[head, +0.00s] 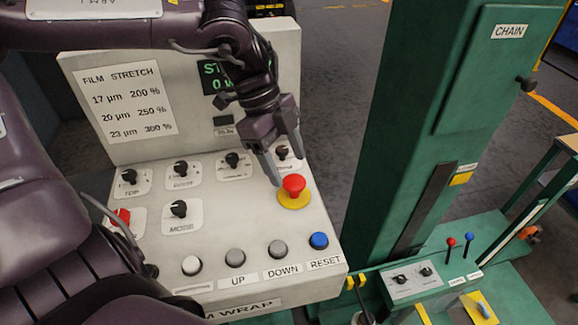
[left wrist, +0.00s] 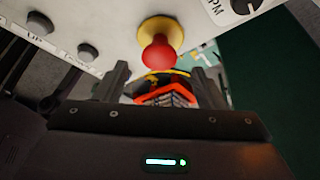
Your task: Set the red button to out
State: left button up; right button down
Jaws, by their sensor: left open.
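The red button (head: 293,185) is a mushroom-shaped knob on a yellow round base, at the right side of the grey control panel (head: 245,215). My left gripper (head: 287,168) is open, just above and behind the button in the head view. In the left wrist view the red button (left wrist: 159,54) stands beyond the fingertips, roughly centred between the two fingers. The fingers look apart from it. Whether the button is pressed in or out is hard to tell; a red stem shows below its cap. My right gripper is not in view.
Several black knobs (head: 179,209) sit on the panel. A white button (head: 192,265), grey UP and DOWN buttons and a blue RESET button (head: 318,240) line its front edge. A green column (head: 400,120) stands close to the right. Bare floor shows behind.

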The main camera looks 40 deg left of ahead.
pick_arm(q)
jog(key=v, duration=0.5)
jog(key=shift+r, duration=0.25)
